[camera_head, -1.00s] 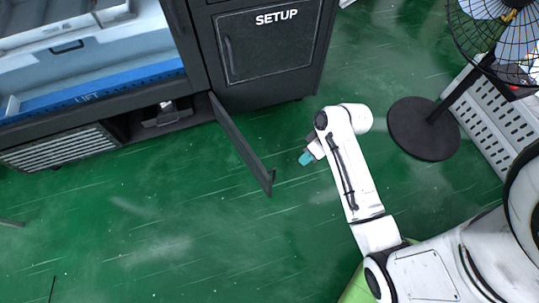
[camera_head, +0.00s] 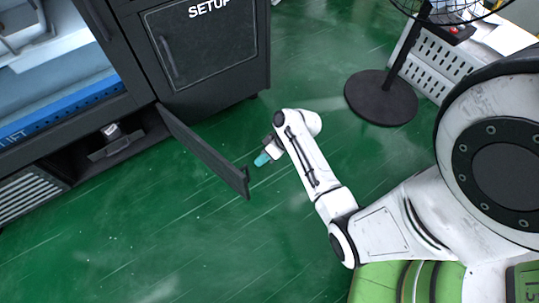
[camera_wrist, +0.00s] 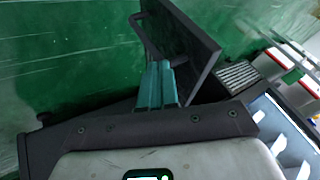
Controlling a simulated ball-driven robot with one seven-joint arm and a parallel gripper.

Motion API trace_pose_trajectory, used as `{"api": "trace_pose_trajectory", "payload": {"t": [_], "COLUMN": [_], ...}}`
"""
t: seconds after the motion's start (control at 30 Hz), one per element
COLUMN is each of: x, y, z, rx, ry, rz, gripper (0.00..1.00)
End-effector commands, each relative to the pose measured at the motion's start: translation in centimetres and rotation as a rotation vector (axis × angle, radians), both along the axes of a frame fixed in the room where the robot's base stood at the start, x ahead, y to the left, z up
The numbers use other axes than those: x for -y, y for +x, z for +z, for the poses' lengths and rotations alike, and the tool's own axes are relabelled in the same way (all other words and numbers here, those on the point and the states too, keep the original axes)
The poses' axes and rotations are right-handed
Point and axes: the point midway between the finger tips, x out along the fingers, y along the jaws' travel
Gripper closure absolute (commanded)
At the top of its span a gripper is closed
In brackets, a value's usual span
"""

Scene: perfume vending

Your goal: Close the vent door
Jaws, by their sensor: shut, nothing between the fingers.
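The vent door (camera_head: 205,150) is a dark flat panel, swung open from the low compartment at the base of the black machine. It stands out over the green floor, and its free end points to the lower right in the head view. My gripper (camera_head: 262,159) has teal fingers and is just right of the door's free end, low by the floor. In the wrist view the door (camera_wrist: 190,42) shows a bar handle on its left side. The shut, empty fingers (camera_wrist: 158,66) overlap the door's lower part there; I cannot tell whether they touch it.
The open compartment (camera_head: 125,155) holds a small dark device. A SETUP panel (camera_head: 207,40) is on the machine above. A fan's round black base (camera_head: 381,98) stands at the right, beside a white perforated cabinet (camera_head: 436,62). The green floor (camera_head: 190,245) in front is clear.

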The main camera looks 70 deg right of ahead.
Motion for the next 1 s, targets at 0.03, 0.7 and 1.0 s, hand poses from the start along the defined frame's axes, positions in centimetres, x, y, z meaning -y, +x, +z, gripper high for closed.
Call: {"api": "trace_pose_trajectory", "payload": {"t": [0.03, 0.7, 1.0], "x": [-0.3, -4.5, -5.0], "y": [0.5, 2.5, 2.5], "z": [-1.3, -1.8, -1.6], "rx": [-0.001, 0.0, -0.003], "ry": [0.001, -0.001, 0.002], "rz": [0.001, 0.0, -0.013], "gripper": [1.0, 1.0, 1.0]}}
